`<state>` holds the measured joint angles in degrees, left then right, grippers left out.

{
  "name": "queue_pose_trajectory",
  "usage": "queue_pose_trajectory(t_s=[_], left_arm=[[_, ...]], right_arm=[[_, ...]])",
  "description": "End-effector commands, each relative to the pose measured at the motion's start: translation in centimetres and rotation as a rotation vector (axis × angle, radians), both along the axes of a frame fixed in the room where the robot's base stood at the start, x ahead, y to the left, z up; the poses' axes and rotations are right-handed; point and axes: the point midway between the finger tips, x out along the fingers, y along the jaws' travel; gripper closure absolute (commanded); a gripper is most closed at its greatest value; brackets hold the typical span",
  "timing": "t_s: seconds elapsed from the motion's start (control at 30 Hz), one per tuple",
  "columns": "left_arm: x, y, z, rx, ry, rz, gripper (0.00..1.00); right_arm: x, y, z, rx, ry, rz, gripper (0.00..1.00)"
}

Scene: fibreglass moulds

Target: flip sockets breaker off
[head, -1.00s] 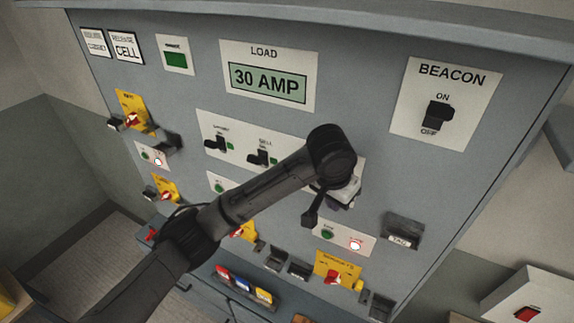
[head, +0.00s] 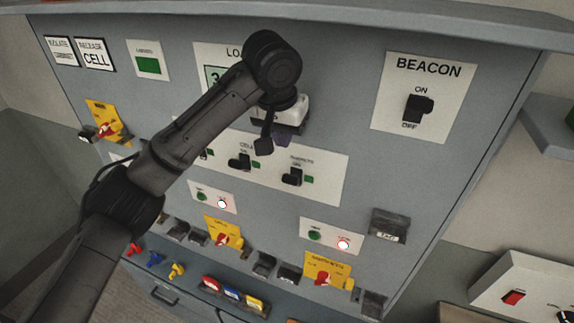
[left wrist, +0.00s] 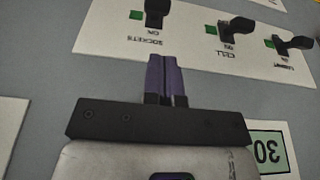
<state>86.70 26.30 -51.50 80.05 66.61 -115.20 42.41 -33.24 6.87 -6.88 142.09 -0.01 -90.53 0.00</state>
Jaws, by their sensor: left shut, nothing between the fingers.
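The sockets breaker (head: 292,177) is the rightmost black lever on a white plate (head: 335,180), with a green square beside it. In the left wrist view the sockets breaker (left wrist: 153,12) appears upside down at the top edge, partly cut off, with an ON mark by it. The cell breaker (head: 241,162) sits to its left with a similar green square. My left gripper (head: 284,136) is shut and empty, just above the sockets breaker in the head view. Its purple fingers (left wrist: 166,75) point towards the plate in the left wrist view, apart from the levers. My right gripper is out of view.
The beacon switch (head: 418,107) is at the upper right. Yellow plates with red handles (head: 322,278) and small lit lamps (head: 343,244) lie lower on the panel. My left arm covers part of the load display (head: 214,76) and the third breaker.

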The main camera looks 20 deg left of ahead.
Motion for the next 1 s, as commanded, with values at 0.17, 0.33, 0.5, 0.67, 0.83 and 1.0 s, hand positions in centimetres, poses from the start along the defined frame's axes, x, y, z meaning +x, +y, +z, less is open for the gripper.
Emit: queue_pose_trajectory(t_s=[0.17,0.33,0.5,0.67,0.83,1.0], left_arm=[[0.1,0.0,-0.5,0.000,0.001,0.000,1.00],[0.7,0.1,-2.6,0.000,0.004,0.000,1.00],[1.4,0.0,-5.2,0.001,0.003,0.000,1.00],[2.0,0.0,-7.3,0.000,0.002,0.000,1.00],[2.4,0.0,-8.9,0.000,0.001,0.000,1.00],[2.6,0.0,-9.6,0.000,-0.001,0.000,1.00]], right_arm=[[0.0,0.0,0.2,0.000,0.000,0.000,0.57],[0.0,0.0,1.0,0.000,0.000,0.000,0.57],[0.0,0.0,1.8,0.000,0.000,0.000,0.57],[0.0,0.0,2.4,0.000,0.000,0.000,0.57],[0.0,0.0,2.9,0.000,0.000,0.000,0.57],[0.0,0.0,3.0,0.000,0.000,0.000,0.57]])
